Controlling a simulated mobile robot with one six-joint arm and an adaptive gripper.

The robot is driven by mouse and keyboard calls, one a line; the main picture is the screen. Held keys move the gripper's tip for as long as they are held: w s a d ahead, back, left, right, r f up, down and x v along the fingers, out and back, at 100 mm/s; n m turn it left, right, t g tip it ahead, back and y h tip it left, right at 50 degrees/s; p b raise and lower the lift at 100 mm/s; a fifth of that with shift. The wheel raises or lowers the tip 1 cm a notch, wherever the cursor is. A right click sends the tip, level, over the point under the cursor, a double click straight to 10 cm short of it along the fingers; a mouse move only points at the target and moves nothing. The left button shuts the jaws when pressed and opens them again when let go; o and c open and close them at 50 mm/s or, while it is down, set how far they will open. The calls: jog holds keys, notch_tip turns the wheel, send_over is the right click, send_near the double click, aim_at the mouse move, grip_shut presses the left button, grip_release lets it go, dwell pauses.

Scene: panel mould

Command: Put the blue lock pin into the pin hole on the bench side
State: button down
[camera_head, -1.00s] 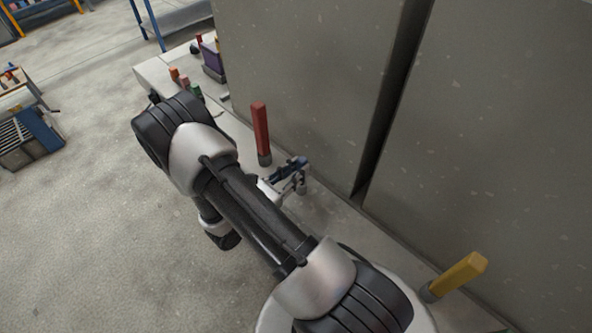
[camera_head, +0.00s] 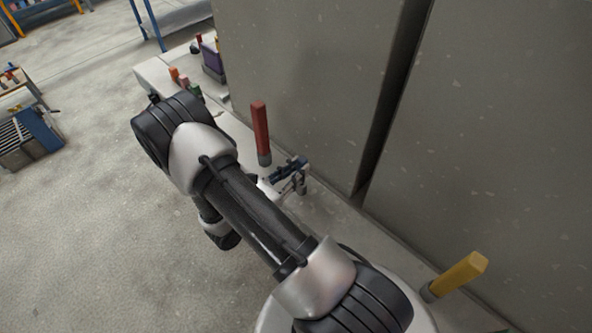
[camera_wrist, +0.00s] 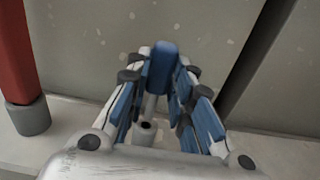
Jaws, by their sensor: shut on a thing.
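In the wrist view my gripper (camera_wrist: 158,88) is shut on the blue lock pin (camera_wrist: 161,64), with its fingers on either side of the blue head. A pale shank (camera_wrist: 150,107) shows below the head. Its lower end is close to a small round collar with a dark opening (camera_wrist: 147,127), which looks like the pin hole. I cannot tell whether the tip is in it or just behind it. In the head view my gripper (camera_head: 293,178) is low over the bench ledge (camera_head: 330,213), in front of the grey panels, and partly hidden by my arm.
A red handle in a grey socket (camera_head: 261,132) stands close to the left of my gripper. A yellow handle (camera_head: 458,275) leans farther right. Tall grey panels (camera_head: 300,80) with a dark gap rise behind. A purple box (camera_head: 212,58) and small coloured items stand at the ledge's far end.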

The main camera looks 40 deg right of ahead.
jog(key=shift+f+b, duration=2.25)
jog(key=shift+f, duration=0.55)
jog(key=c, duration=1.3)
grip_release()
jog(key=shift+a, duration=0.1)
jog(key=a, duration=0.8)
jog(key=s+a, duration=0.1)
jog(key=a, duration=0.2)
jog(key=shift+a, duration=0.4)
